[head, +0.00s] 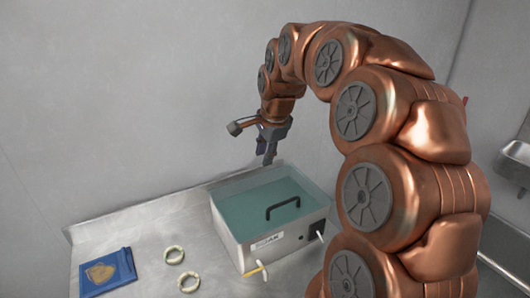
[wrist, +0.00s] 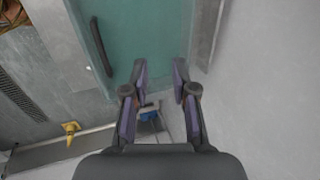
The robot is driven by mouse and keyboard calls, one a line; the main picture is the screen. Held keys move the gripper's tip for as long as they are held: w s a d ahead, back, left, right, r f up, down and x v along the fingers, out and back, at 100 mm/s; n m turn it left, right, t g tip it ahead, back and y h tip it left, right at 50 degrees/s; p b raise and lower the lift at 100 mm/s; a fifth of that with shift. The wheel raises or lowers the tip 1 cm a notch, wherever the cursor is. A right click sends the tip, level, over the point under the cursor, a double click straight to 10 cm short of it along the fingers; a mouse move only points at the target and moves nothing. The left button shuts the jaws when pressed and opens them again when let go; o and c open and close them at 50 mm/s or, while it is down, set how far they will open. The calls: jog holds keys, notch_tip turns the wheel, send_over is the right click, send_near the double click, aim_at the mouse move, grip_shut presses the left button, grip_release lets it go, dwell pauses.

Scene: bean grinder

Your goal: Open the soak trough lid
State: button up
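The soak trough (head: 236,243) is a grey metal box with a label on its front, standing on the counter. Its teal see-through lid (head: 250,208) lies flat on top, shut, with a black bar handle (head: 283,207) near the right front. In the wrist view the lid (wrist: 140,30) is below my fingers and the handle (wrist: 100,47) is to their left. My gripper (head: 268,158) hangs above the back of the trough, apart from the handle. In the wrist view its two fingers (wrist: 160,68) are spread with nothing between them.
A blue packet (head: 107,272) and two pale rings (head: 174,255) lie on the counter left of the trough. A yellow-handled fitting (head: 256,270) sticks out at the trough's front. Grey walls stand close behind. A metal basin (head: 516,158) is at the far right.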

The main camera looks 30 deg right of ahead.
grip_shut()
dwell(0.4)
jog(key=shift+o, duration=1.5)
grip_release()
jog(key=v, duration=1.2)
